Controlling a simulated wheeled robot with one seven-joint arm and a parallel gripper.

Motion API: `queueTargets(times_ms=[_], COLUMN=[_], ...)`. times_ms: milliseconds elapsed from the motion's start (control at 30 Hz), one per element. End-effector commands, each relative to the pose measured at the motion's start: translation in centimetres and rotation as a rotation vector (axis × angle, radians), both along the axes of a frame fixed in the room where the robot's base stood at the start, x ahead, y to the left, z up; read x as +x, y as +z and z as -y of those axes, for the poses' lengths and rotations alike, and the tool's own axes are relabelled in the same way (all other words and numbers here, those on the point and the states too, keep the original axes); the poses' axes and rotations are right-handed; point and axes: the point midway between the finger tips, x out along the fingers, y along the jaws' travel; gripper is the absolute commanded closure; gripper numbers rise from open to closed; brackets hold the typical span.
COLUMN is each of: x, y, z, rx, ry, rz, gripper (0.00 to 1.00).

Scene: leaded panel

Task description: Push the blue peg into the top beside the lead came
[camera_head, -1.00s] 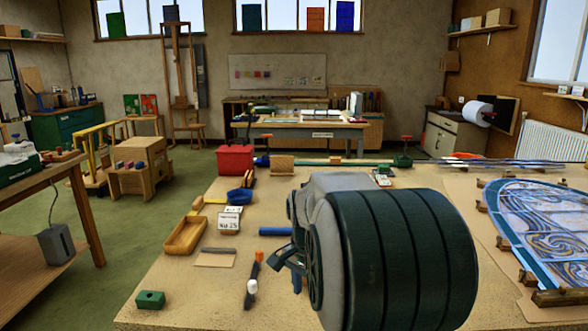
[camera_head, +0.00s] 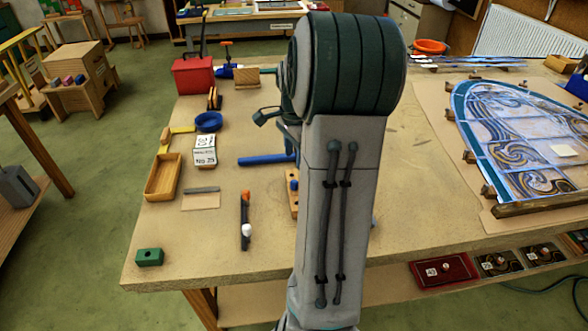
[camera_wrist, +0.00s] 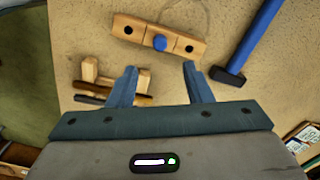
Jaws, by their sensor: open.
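A wooden block (camera_wrist: 135,28) with dark holes lies on the workbench, and a blue peg (camera_wrist: 160,42) shows at its middle. In the head view the block (camera_head: 293,206) and the blue peg (camera_head: 294,185) are partly hidden behind my arm. My gripper (camera_wrist: 160,72) is open and empty in the wrist view, its two blue fingertips pointing toward the block, with the peg between their lines and apart from them. I cannot single out the lead came.
A blue-handled hammer (camera_wrist: 257,38) lies right of the block in the wrist view. Bare board lies between my arm and the panel.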

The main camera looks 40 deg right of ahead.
Motion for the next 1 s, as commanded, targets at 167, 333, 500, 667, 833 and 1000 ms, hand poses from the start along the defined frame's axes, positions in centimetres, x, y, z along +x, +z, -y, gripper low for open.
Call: queueTargets(times_ms=[167, 333, 500, 667, 833, 1000], x=[-0.1, -0.2, -0.1, -0.1, -0.1, -0.1], y=[-3.7, -6.7, -8.7, -9.5, -9.6, -9.6], z=[0.0, 0.1, 0.1, 0.1, 0.1, 0.1], rx=[0.005, 0.004, 0.002, 0.001, 0.000, 0.000], ry=[-0.001, -0.002, -0.002, -0.002, -0.002, -0.002], rz=[-0.004, -0.002, -0.002, 0.001, 0.001, 0.001], gripper=[0.54, 0.54, 0.54, 0.54, 0.54, 0.74])
